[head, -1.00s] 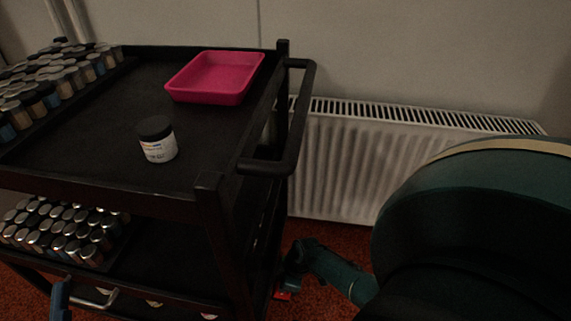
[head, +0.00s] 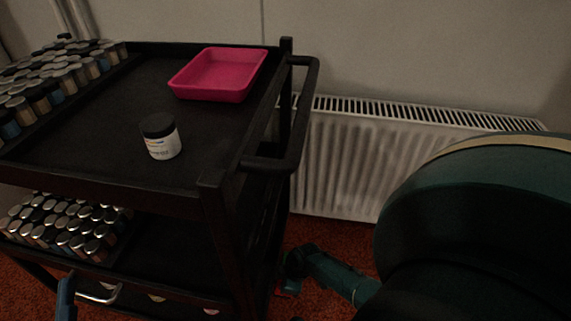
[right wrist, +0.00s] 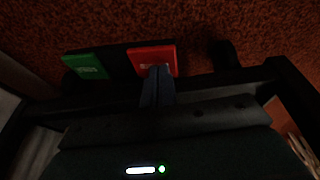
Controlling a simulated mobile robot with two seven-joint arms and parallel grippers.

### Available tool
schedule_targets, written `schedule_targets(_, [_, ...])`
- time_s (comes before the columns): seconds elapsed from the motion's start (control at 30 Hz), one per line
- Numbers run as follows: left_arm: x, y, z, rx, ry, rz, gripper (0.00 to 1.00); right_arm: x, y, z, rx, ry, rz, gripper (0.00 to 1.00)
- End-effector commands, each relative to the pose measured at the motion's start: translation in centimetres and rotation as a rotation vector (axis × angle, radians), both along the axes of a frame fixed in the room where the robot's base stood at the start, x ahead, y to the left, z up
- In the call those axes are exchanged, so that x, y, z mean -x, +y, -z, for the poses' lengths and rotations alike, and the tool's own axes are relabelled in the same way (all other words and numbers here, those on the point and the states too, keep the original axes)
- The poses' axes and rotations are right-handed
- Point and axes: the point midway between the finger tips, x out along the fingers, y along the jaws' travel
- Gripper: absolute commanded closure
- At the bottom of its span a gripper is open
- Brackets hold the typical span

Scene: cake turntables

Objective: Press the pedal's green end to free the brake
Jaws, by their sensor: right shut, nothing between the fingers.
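The brake pedal is at floor level under the cart in the right wrist view. It has a green end (right wrist: 87,67) on the left and a red end (right wrist: 152,59) on the right. My right gripper (right wrist: 160,72) is shut and empty. Its fingertips overlap the lower edge of the red end, to the right of the green end; I cannot tell whether they touch. In the head view my right gripper (head: 290,277) is low beside the cart, with a bit of red by it. A blue piece (head: 66,297) at lower left may be my left gripper's finger; its jaws are unclear.
The black cart (head: 110,170) holds a pink tray (head: 218,75), a white jar with black lid (head: 160,137) and racks of small jars on two levels. A radiator (head: 345,165) stands behind. Carpet (head: 330,240) shows right of the cart.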

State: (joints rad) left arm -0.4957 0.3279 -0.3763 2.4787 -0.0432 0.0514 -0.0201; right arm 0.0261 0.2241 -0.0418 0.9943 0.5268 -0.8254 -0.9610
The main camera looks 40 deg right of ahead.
Motion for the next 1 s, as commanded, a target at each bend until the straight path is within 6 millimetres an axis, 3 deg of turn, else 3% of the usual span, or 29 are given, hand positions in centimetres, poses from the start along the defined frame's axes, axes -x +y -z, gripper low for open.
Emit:
schedule_targets(0.5, [0.2, -0.1, 0.9, 0.002, 0.026, 0.001, 0.35, 0.9, 1.0, 1.9, 0.022, -0.015, -0.001, 1.00])
schedule_targets(1.0, [0.0, -0.1, -1.0, -0.001, 0.001, 0.001, 0.35, 0.8, 1.0, 0.5, 0.023, -0.018, -0.001, 1.00])
